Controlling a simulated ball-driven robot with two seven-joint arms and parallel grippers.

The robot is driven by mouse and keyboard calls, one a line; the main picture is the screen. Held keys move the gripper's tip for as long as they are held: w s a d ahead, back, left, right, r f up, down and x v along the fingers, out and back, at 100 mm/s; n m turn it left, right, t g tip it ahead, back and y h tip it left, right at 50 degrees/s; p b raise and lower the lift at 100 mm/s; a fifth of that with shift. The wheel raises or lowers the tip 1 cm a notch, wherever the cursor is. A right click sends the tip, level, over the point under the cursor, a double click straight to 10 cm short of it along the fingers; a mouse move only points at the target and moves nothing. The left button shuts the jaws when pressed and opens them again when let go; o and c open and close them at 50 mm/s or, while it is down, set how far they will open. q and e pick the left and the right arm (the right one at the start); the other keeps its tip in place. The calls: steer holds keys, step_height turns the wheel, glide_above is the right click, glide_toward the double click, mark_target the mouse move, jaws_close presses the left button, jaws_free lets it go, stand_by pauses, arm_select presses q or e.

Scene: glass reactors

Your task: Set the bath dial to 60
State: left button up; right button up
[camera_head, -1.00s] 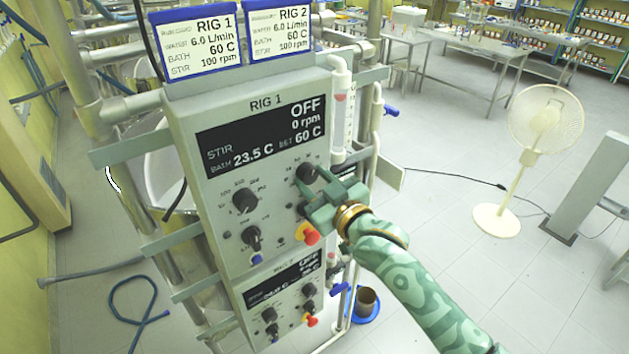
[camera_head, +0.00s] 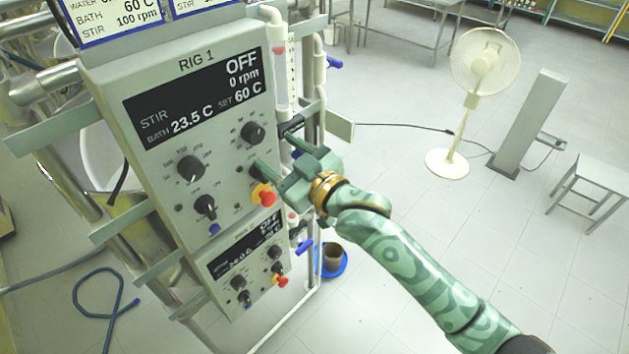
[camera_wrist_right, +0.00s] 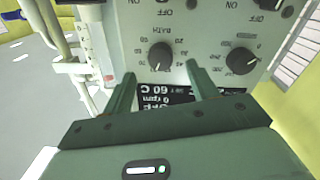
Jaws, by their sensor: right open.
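The black bath dial (camera_head: 252,132) is on the right of the grey RIG 1 panel (camera_head: 160,75). The RIG 1 display (camera_head: 195,100) reads OFF, 0 rpm, bath 23.5 C and set 60 C. My right gripper (camera_head: 272,150) is open and empty in front of the panel, its fingers apart from the dial. In the right wrist view the picture is upside down: the bath dial (camera_wrist_right: 159,56), labelled BATH, lies beyond and between the open fingertips (camera_wrist_right: 160,73). My left gripper is not in view.
The stir dial (camera_head: 191,168) is left of the bath dial. A lower black knob (camera_head: 205,207) and a red button on a yellow base (camera_head: 264,195) are below. The RIG 2 panel (camera_head: 245,268) hangs underneath. A fan (camera_head: 483,65) stands on open floor at right.

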steer(key=b+v, duration=0.1)
steer(key=v, duration=0.9)
steer(key=shift+s+d+b, duration=0.15)
steer(key=shift+s+b, duration=0.05)
steer(key=shift+b, duration=0.15)
